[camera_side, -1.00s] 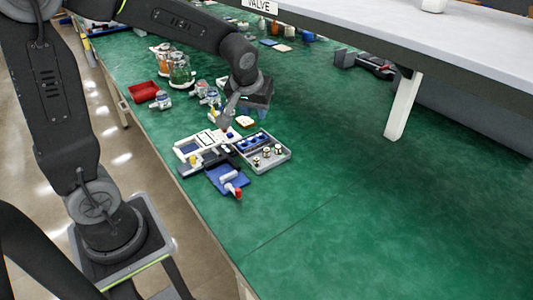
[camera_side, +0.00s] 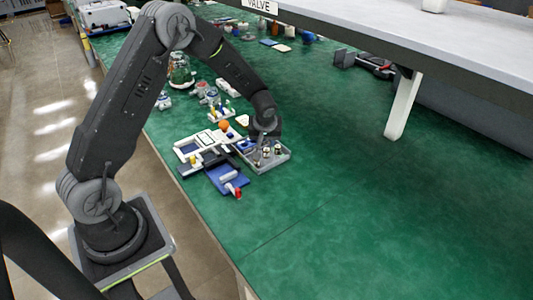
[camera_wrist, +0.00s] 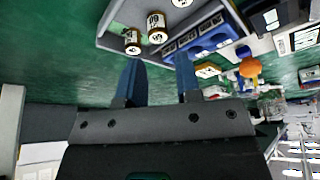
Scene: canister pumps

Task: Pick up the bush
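The bushes are small brass-and-white cylinders with dark marks on their tops; several stand in the open section of a grey tray (camera_side: 268,168). In the wrist view, one bush (camera_wrist: 132,40) is nearest my fingers, with another bush (camera_wrist: 157,27) beside it and more at the top edge. My gripper (camera_wrist: 158,62) is open, its two blue fingers apart with nothing between them. In the side view, my gripper is over the back part of the tray and partly hides it; its fingers cannot be made out there.
The tray's other section holds a blue rack (camera_wrist: 200,38). Left of the tray are a blue fixture (camera_side: 230,180) with a red-tipped part and a white frame (camera_side: 197,146). An orange round part (camera_side: 224,125) and jars stand behind. The bench right of the tray is clear.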

